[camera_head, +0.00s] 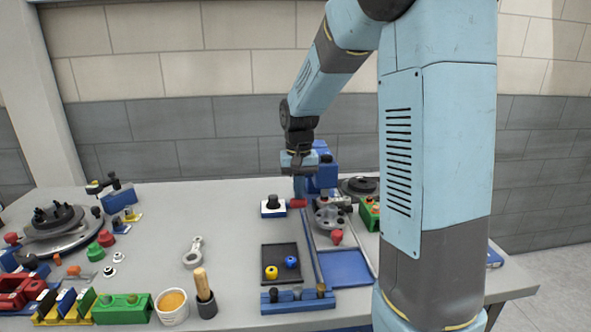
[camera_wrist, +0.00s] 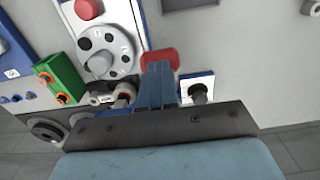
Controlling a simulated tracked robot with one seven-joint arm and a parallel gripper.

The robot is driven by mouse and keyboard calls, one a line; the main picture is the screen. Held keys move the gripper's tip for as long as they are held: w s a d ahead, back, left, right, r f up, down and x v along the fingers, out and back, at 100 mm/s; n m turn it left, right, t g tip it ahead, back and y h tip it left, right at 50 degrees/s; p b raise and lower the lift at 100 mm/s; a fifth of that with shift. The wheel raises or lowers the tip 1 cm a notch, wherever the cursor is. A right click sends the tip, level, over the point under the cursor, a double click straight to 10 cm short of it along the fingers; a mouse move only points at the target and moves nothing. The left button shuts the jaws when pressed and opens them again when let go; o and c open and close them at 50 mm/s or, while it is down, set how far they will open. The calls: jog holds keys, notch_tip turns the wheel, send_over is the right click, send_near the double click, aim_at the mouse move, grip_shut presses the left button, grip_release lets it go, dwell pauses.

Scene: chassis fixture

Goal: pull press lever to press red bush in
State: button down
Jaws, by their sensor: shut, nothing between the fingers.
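My gripper (camera_head: 300,190) points down beside the blue press (camera_head: 323,178). Its blue fingers (camera_wrist: 158,72) are together with nothing between them. A red lever handle (camera_wrist: 160,58) lies just past the fingertips in the wrist view, partly covered by them. It also shows just below the gripper in the head view (camera_head: 298,203). I cannot tell whether the fingers touch it. The grey round fixture (camera_wrist: 105,50) with holes stands left of the handle in the wrist view. A red knob-like part (camera_head: 337,237) lies in front of it in the head view. No bush seated under the press can be made out.
A white-and-blue block with a black knob (camera_head: 273,208) stands close left of the handle. A green block (camera_head: 369,213) is right of the fixture. A dark tray (camera_head: 281,252) and blue tray (camera_head: 346,268) lie in front.

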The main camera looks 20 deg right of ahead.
jog(key=shift+w+f, duration=0.1)
jog(key=shift+f, duration=0.3)
jog(key=shift+w+f, duration=0.15)
jog(key=shift+f, duration=0.35)
jog(key=shift+w+f, duration=0.1)
jog(key=shift+f, duration=0.1)
dwell(0.5)
jog(key=shift+w+d+f, duration=0.1)
jog(key=shift+f, duration=0.3)
jog(key=shift+s+r, duration=0.15)
jog(key=shift+r, duration=0.9)
jog(key=shift+s+r, duration=0.2)
jog(key=shift+r, duration=0.9)
jog(key=shift+s+r, duration=0.15)
jog(key=shift+r, duration=0.9)
notch_tip(320, 180, up, 10)
jog(key=w, duration=0.1)
jog(key=shift+w, duration=0.2)
